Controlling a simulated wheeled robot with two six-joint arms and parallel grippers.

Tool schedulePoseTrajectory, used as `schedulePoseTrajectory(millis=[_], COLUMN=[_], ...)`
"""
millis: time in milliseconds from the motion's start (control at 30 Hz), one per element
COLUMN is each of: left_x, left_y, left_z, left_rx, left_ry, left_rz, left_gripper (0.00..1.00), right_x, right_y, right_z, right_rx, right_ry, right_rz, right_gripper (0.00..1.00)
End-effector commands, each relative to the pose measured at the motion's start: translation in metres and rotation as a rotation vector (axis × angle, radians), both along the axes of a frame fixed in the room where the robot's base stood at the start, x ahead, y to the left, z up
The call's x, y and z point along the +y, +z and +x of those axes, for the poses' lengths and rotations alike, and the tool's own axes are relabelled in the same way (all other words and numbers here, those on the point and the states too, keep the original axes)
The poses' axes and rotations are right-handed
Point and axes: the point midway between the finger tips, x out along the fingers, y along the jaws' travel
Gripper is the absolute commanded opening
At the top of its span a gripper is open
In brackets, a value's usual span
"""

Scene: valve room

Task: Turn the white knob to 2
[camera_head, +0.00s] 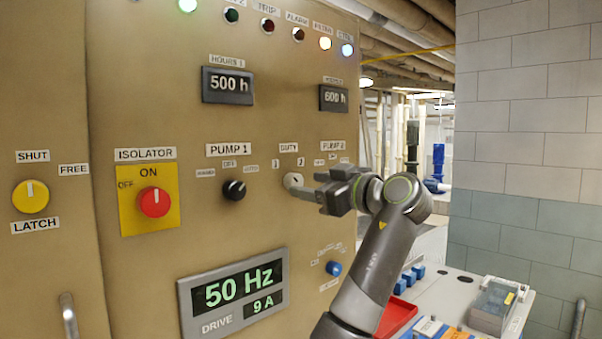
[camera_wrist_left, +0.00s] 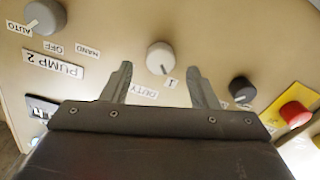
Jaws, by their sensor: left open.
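The white knob (camera_head: 293,180) sits on the tan panel below the DUTY label (camera_head: 288,148), with two small labels above it. In the left wrist view, upside down, the white knob (camera_wrist_left: 161,55) shows between my open fingertips, apart from both. Its dark pointer line points roughly towards the small label that reads 1 (camera_wrist_left: 169,83). The 2 cannot be read clearly. My left gripper (camera_head: 311,186) is open and empty, just right of the knob in the head view; it also shows in the wrist view (camera_wrist_left: 160,69). My right gripper is not in view.
A black PUMP 1 knob (camera_head: 234,190) is left of the white knob, then a red isolator knob (camera_head: 154,202). A grey PUMP 2 knob (camera_wrist_left: 45,16) is on the other side. A blue knob (camera_head: 333,268) and drive display (camera_head: 232,297) are below. A bench stands right.

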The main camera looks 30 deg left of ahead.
Motion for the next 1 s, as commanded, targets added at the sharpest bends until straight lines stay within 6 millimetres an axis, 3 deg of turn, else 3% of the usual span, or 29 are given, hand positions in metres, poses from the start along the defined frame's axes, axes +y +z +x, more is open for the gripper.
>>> schedulePoseTrajectory(millis=[233, 600, 933, 1000], left_x=[0.029, 0.034, 0.034, 0.034], left_y=[0.001, 0.0, 0.0, 0.0], left_z=[0.009, 0.011, 0.011, 0.011], left_rx=[0.0, -0.001, -0.001, 0.0], left_ry=[0.001, 0.0, 0.0, 0.0], left_rz=[0.001, 0.0, 0.0, 0.0], left_gripper=[0.54, 0.54, 0.11, 0.09], right_x=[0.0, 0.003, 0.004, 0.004], right_y=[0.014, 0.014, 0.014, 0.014], right_z=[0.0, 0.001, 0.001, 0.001], right_rx=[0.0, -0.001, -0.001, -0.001], right_ry=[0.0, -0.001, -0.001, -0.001], right_rz=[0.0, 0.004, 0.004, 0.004], right_gripper=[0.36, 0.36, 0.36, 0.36])
